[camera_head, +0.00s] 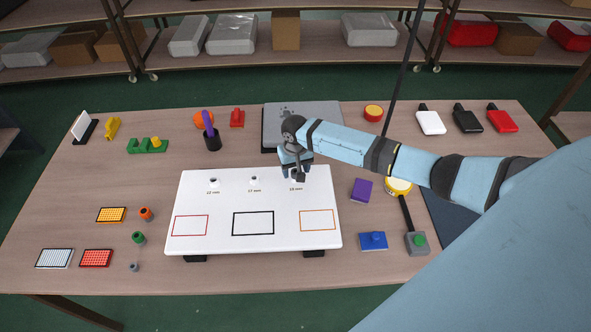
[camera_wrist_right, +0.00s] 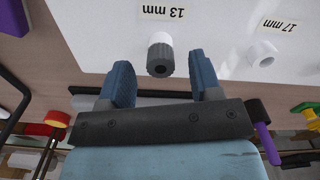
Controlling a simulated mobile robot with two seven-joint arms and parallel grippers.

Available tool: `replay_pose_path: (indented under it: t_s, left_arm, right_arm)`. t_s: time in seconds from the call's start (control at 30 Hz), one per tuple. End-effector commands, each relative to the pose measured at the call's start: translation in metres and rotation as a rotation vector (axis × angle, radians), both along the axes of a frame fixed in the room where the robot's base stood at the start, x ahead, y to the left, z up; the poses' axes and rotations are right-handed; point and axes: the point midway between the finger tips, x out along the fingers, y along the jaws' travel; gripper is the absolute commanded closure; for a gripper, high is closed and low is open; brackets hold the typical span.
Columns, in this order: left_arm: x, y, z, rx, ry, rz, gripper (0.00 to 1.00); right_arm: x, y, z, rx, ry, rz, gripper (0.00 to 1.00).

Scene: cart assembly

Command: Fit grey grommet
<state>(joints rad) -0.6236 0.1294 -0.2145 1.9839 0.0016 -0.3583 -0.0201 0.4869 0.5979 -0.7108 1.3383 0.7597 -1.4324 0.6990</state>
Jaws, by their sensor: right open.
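A dark grey grommet (camera_wrist_right: 160,59) with a round hole sits at the white collar by the "13 mm" label on the white board (camera_head: 210,240). How deep it sits I cannot tell. My right gripper (camera_wrist_right: 161,76) is open, its blue fingers on either side of the grommet's near end with gaps to both. In the head view my right gripper (camera_head: 298,176) is over the board's right hole and hides the grommet. A white collar (camera_wrist_right: 265,53) by "17 mm" is empty. My left gripper is not in view.
Orange (camera_head: 146,213) and green (camera_head: 138,238) small parts stand left of the board, with a small grey piece (camera_head: 134,267) near them. A grey laptop-like slab (camera_head: 330,120) lies behind the board. A purple block (camera_head: 361,190) lies to its right.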

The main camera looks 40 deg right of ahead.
Motion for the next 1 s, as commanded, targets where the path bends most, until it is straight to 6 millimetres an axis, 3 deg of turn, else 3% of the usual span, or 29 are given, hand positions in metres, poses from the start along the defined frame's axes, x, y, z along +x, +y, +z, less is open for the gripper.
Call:
replay_pose_path:
  t_s: [0.3, 0.5, 0.7, 1.0]
  left_arm:
    - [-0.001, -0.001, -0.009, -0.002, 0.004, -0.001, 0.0]
    - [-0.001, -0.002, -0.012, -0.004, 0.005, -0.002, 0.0]
    - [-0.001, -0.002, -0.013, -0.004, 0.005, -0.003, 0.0]
    - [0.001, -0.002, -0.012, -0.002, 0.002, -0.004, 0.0]
  right_arm:
    - [0.001, 0.0, 0.072, 0.0, -0.005, 0.003, 0.42]
    - [0.0, 0.0, 0.107, 0.0, -0.002, 0.001, 0.42]
    - [0.0, 0.0, 0.122, 0.001, -0.001, 0.001, 0.42]
    - [0.0, 0.0, 0.124, 0.001, 0.0, 0.001, 0.42]
